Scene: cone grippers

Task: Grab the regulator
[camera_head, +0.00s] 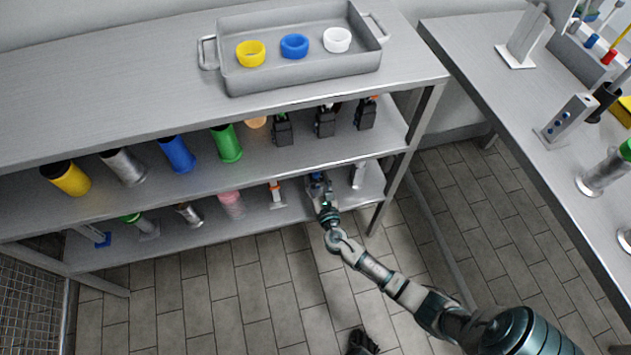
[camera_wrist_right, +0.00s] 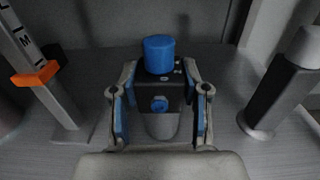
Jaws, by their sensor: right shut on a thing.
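The regulator (camera_wrist_right: 159,85) is a dark block with a blue cap on top and a blue knob on its front. It stands upright on the lower shelf in the right wrist view. My right gripper (camera_wrist_right: 160,112) is shut on it, with one blue-padded finger on each side. In the head view my right gripper (camera_head: 319,187) reaches into the lower shelf from the front, and the regulator is mostly hidden there behind it. My left gripper is not in view.
The upper shelf board (camera_head: 255,176) is overhead. A grey tray (camera_head: 305,80) sits on top. A side table (camera_head: 500,100) stands right.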

